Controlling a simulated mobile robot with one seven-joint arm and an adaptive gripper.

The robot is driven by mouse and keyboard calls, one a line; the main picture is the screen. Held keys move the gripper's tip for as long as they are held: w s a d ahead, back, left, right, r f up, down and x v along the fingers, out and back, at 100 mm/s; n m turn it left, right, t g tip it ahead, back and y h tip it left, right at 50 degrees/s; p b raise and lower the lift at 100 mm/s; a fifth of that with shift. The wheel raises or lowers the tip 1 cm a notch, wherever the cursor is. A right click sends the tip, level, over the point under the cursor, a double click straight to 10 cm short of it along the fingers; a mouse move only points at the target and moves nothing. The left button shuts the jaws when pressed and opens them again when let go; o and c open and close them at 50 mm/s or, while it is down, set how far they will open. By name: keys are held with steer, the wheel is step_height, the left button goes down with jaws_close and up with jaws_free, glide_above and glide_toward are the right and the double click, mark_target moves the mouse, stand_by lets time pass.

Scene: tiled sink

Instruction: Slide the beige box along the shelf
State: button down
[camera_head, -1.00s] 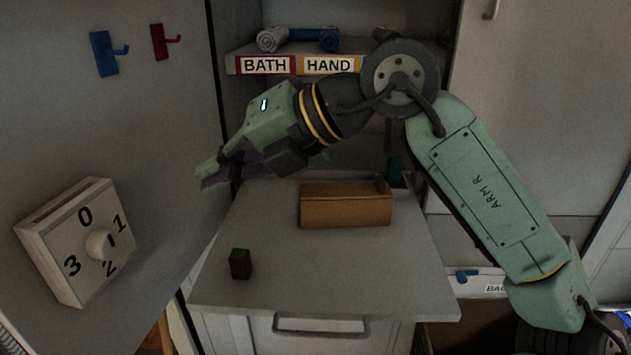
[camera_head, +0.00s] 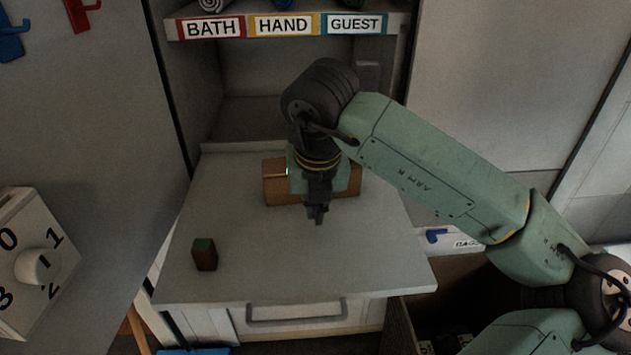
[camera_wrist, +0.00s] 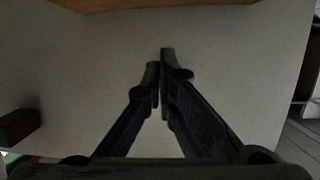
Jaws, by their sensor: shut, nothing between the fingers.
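The beige box (camera_head: 276,188), brown in this light, lies lengthwise toward the back of the grey shelf (camera_head: 270,255). My gripper (camera_head: 318,221) points down in front of the box and hides its middle. The fingers are shut and empty. In the wrist view, the fingertips (camera_wrist: 160,58) meet over bare shelf, and an edge of the box (camera_wrist: 150,4) shows along the top. I cannot tell whether the gripper touches the box.
A small dark red and green block (camera_head: 204,255) stands at the front left of the shelf. A dial box (camera_head: 30,262) is on the left wall. A labelled towel shelf (camera_head: 285,26) is above. The front right of the shelf is clear.

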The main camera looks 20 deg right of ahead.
mark_target(277, 193)
steer(key=w, duration=0.1)
steer(key=w+p, duration=0.1)
steer(key=shift+w+d+r, duration=0.2)
steer(key=shift+w+d, duration=0.05)
steer(key=shift+w, duration=0.1)
steer(key=shift+w+d+f, duration=0.15)
steer(key=shift+w+d, duration=0.05)
steer(key=shift+w, duration=0.45)
steer(key=shift+w+f, duration=0.1)
steer(key=w+b, duration=0.3)
steer(key=shift+d+f, duration=0.15)
steer(key=shift+d, duration=0.25)
steer(key=shift+w+d+r, duration=0.1)
steer(key=shift+w+r, duration=0.1)
steer(key=shift+w, duration=0.2)
steer(key=shift+r, duration=0.1)
